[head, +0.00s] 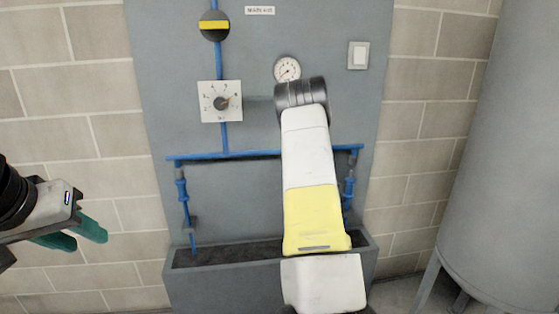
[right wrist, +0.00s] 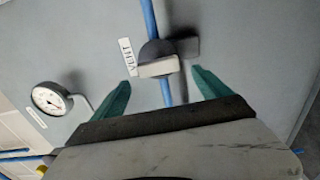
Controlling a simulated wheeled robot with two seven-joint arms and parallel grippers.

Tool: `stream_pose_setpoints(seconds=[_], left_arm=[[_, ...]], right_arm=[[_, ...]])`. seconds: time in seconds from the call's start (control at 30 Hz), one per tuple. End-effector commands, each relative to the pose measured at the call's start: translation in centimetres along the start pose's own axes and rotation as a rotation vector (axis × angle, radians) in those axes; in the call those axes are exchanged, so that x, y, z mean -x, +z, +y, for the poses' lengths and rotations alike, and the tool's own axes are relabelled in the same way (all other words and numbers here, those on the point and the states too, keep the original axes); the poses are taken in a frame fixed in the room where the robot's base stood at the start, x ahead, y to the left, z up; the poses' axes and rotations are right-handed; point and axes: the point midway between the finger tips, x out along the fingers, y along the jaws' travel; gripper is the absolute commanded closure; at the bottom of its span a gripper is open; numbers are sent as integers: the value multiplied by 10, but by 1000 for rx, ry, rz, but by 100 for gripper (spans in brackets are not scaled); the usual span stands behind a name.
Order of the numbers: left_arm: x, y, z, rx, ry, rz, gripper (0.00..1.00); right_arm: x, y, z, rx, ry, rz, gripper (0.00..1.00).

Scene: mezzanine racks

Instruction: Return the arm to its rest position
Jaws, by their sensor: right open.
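My right arm (head: 312,160) reaches up the middle of the head view over the grey panel (head: 160,70); its gripper is hidden there behind the arm. In the right wrist view my right gripper (right wrist: 161,78) is open, its teal fingers apart. A grey valve handle (right wrist: 158,67) on a blue pipe shows between the fingertips, beside a VENT label (right wrist: 126,57). I cannot tell whether the fingers touch it. My left gripper (head: 90,240) is at the left edge of the head view, open and empty, with a gap between its teal fingers.
The panel bears a yellow-barred round valve (head: 214,25), a selector dial (head: 220,102), a gauge (head: 287,68) and a white switch (head: 358,55). Blue pipes (head: 245,154) run above a grey trough (head: 225,255). A large grey tank (head: 505,170) stands at right.

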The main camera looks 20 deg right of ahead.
Motion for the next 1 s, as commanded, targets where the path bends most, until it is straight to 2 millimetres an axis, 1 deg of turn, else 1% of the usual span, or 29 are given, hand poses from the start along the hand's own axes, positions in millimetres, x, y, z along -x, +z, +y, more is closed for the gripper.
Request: stream_pose_setpoints(seconds=[0.03, 0.1, 0.2, 0.67, 0.73, 0.77, 0.87, 0.97, 1.0], left_arm=[[0, 0, 0, 0, 0, 0, 64], [0, 0, 0, 0, 0, 0, 64], [0, 0, 0, 0, 0, 0, 64], [0, 0, 0, 0, 0, 0, 64], [0, 0, 0, 0, 0, 0, 64], [0, 0, 0, 0, 0, 0, 64], [0, 0, 0, 0, 0, 0, 64], [0, 0, 0, 0, 0, 0, 64], [0, 0, 0, 0, 0, 0, 64]], right_arm=[[7, 0, 0, 0, 0, -1, 13], [14, 0, 0, 0, -1, -1, 13], [20, 0, 0, 0, 1, 0, 13], [21, 0, 0, 0, 0, 0, 13], [21, 0, 3, -10, -2, -3, 13], [20, -1, 6, -22, -6, -6, 13], [21, -6, 23, -106, -37, -28, 13], [26, -17, 48, -257, -100, -59, 13], [32, -24, 59, -331, -133, -74, 13]])
